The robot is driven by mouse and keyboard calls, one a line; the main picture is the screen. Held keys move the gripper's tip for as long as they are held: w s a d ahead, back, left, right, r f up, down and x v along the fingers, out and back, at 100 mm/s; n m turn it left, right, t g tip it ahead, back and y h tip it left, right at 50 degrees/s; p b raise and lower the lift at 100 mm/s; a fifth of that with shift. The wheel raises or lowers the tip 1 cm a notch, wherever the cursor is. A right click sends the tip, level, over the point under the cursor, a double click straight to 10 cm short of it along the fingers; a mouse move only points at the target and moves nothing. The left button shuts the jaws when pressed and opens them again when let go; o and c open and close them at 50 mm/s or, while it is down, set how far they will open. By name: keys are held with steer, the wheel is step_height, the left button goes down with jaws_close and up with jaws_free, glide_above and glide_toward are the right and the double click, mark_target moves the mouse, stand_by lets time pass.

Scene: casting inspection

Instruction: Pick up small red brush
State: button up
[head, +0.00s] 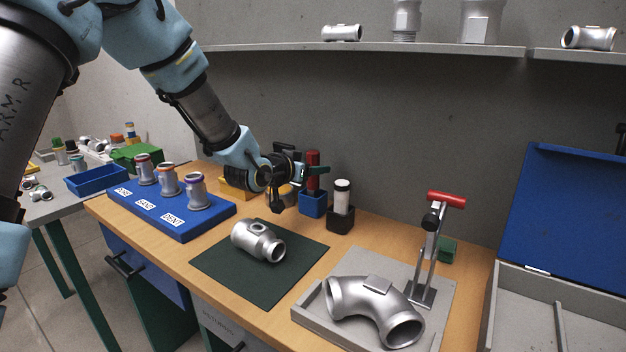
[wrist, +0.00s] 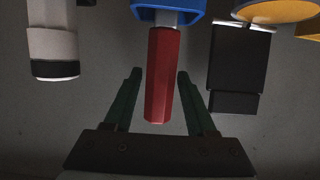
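The small red brush (head: 313,158) stands upright in a blue holder (head: 313,204) near the back wall. Its red handle (wrist: 160,80) is in the middle of the wrist view, with a pale collar between it and the blue holder (wrist: 168,14); any bristles are hidden. My gripper (head: 308,172) is at the handle. In the wrist view my gripper (wrist: 159,74) is open, one green finger on each side of the handle, with visible gaps on both sides.
A black-handled tool (wrist: 240,60) is on the other side, by a yellow holder (head: 236,188). A pipe fitting (head: 258,240) lies on the dark mat (head: 222,264) in front.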

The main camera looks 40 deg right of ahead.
jaws_close()
stand_by(0.4)
